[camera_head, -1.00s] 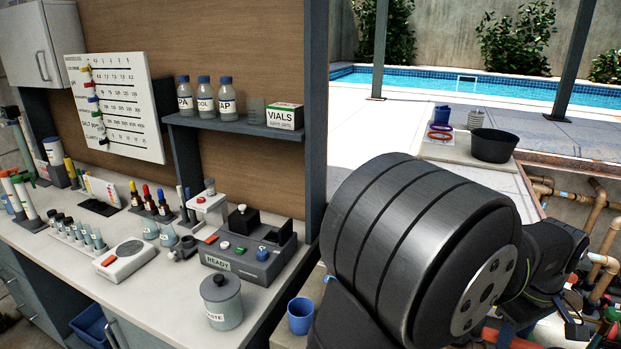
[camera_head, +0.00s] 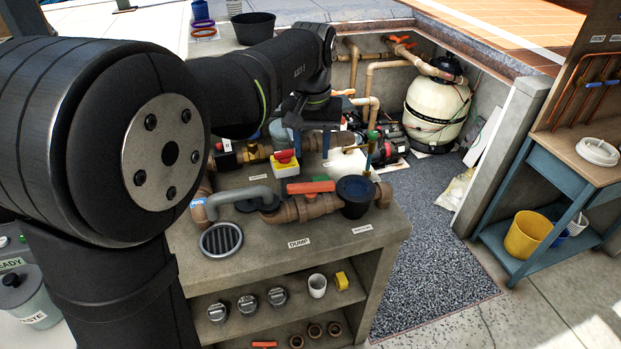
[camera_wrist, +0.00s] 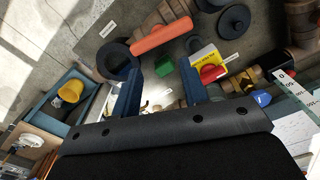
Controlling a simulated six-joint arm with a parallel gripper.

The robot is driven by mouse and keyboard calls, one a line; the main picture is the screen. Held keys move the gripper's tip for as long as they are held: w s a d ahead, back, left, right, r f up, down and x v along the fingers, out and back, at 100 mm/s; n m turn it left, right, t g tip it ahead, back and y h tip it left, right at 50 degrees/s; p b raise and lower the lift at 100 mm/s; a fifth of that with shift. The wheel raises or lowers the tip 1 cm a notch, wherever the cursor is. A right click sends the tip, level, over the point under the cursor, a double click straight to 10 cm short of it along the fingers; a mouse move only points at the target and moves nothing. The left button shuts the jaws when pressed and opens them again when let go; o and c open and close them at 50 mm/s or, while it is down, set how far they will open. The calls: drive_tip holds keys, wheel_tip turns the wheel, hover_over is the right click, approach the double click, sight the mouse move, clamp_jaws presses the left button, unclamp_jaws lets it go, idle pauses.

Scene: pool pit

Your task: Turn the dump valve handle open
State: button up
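The dump valve handle (camera_head: 310,187) is an orange bar lying on brown pipework on the concrete bench, above the DUMP label (camera_head: 299,243). It also shows in the wrist view as an orange bar (camera_wrist: 160,38), beyond my fingertips. My gripper (camera_head: 312,146) is above and behind the handle in the head view, pointing down. In the wrist view its two blue fingers (camera_wrist: 160,72) are apart with nothing clasped between them. A green block (camera_wrist: 164,66) appears between them, farther off. The fingers do not appear to touch the handle.
A black round fitting (camera_head: 356,196) stands right of the handle. A grey bent pipe (camera_head: 235,197) and a drain grate (camera_head: 221,240) lie left. A yellow box with a red knob (camera_head: 285,163) stands close behind. The floor mat (camera_head: 430,260) on the right is clear.

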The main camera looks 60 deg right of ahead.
sight(311, 184)
wheel_tip(311, 184, up, 9)
drive_tip(key=m, duration=1.4)
drive_tip(key=f, duration=1.7)
drive_tip(key=shift+a+f, duration=0.35)
drive_tip(key=shift+a, duration=0.05)
drive_tip(key=shift+c, duration=0.4)
